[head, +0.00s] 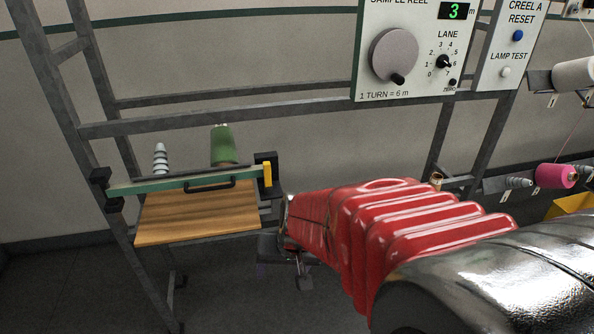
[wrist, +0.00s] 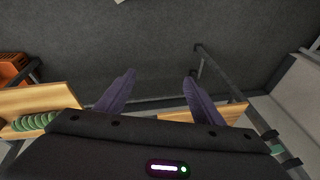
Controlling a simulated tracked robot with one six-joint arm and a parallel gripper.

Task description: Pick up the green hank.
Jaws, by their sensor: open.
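The green hank (wrist: 34,122) shows in the wrist view as a ribbed, twisted green bundle at the left edge. It lies on a light wooden surface (wrist: 68,97), its right end close to or behind my gripper's body. I cannot make it out in the head view. My gripper (wrist: 159,76) is open, with two dark purple fingers apart and nothing between them. The hank is left of the fingers, not between them. In the head view my red arm hides most of the gripper.
A wooden board (head: 195,222) with a green-edged bar and black handle (head: 210,183) is at left. A green cone (head: 222,143) stands behind it. Grey frame posts surround it. A control panel (head: 410,50) reads 3 m. An orange crate (wrist: 14,72) is left in the wrist view.

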